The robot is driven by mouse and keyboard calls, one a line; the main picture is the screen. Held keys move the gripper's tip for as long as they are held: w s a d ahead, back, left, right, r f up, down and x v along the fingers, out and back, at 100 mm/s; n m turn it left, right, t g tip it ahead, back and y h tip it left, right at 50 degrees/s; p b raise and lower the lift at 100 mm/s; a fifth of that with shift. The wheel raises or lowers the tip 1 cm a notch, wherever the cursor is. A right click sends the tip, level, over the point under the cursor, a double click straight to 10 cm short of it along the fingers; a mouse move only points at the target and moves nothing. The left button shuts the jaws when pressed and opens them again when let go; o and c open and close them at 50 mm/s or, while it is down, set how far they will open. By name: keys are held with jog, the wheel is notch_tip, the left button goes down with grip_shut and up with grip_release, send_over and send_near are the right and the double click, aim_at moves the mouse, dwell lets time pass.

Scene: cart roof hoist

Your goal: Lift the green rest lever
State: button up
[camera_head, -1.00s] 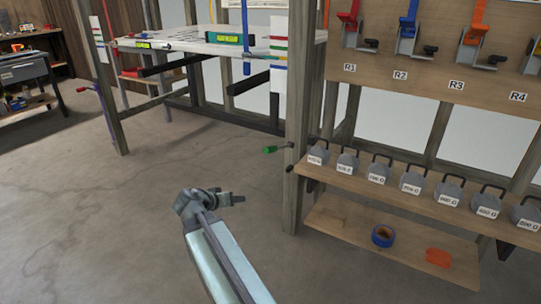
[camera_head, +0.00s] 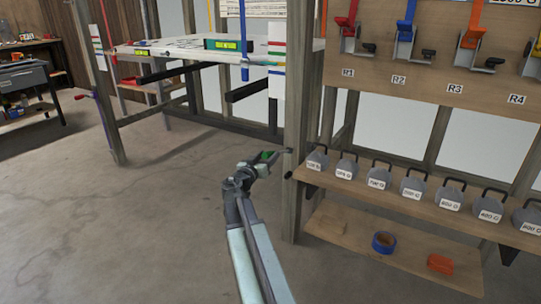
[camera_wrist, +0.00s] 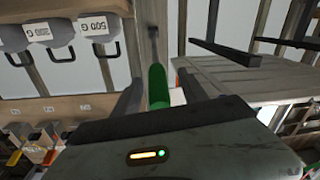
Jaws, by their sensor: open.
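The green rest lever (camera_head: 266,155) sticks out from the wooden post (camera_head: 297,120) in the middle of the head view, mostly covered by my gripper. In the wrist view the green handle (camera_wrist: 158,86) lies between the two fingers, with its grey rod running to the post. My gripper (camera_head: 268,160) is at the lever, with its fingers open on either side of the handle. I cannot tell whether a finger touches it.
A shelf (camera_head: 400,194) with several grey weights stands right of the post, with blue tape (camera_head: 383,242) and an orange block (camera_head: 440,264) below. A white platform (camera_head: 180,45) hangs behind. Open floor (camera_head: 150,230) lies to the left.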

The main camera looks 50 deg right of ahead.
jog(key=shift+w+d, duration=0.15)
jog(key=shift+d, duration=0.35)
grip_shut()
jog(key=shift+a, duration=0.1)
jog(key=shift+w+a, duration=0.1)
jog(key=shift+w, duration=0.05)
dwell(0.7)
